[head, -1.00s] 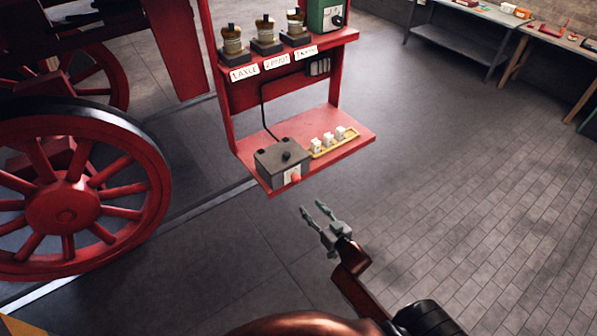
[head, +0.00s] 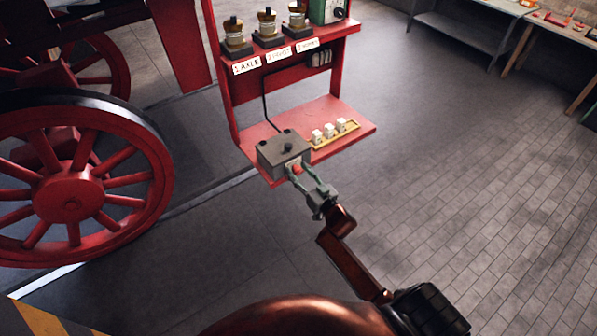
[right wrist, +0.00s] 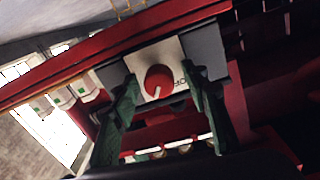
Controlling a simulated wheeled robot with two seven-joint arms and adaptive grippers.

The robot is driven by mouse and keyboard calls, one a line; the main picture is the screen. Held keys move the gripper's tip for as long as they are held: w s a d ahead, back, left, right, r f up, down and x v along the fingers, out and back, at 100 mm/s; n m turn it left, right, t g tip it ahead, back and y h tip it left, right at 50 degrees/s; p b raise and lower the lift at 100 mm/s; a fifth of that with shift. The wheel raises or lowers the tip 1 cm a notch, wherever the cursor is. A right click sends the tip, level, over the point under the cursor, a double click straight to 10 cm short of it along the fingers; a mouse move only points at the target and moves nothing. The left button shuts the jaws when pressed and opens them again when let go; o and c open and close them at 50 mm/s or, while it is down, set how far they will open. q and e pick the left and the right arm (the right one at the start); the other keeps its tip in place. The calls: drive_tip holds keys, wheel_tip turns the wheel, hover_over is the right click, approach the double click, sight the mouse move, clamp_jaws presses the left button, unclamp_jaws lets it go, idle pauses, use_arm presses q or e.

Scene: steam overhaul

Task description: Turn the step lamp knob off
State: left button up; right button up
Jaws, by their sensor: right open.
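The step lamp knob is a red round knob (right wrist: 158,82) with a white pointer line, on a white plate with partly readable lettering at its right, in the right wrist view. In the head view the red knob (head: 296,169) is on the front of a grey box (head: 284,149) on the lower red shelf. My right gripper (head: 299,172) is open at the box front. In the right wrist view its green fingers (right wrist: 160,78) stand either side of the knob with gaps on both sides. Whether they touch the plate I cannot tell. My left gripper is not in view.
A yellow tray (head: 318,146) with small white pieces lies right of the box. Several labelled oilers and a green box (head: 328,11) stand on the upper shelf (head: 290,49). A large red wheel (head: 72,190) is at left.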

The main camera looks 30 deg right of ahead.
clamp_jaws()
idle(0.5)
drive_tip(key=n, duration=0.2)
drive_tip(key=shift+n, duration=0.4)
drive_tip(key=n, duration=0.3)
drive_tip(key=shift+n+b, duration=0.35)
drive_tip(key=shift+n, duration=0.05)
drive_tip(key=n+b, duration=0.1)
drive_tip(key=n, duration=0.2)
drive_tip(key=shift+f+n, duration=0.1)
drive_tip(key=shift+n, duration=0.2)
drive_tip(key=shift+n+b, duration=0.4)
drive_tip(key=shift+n, duration=1.5)
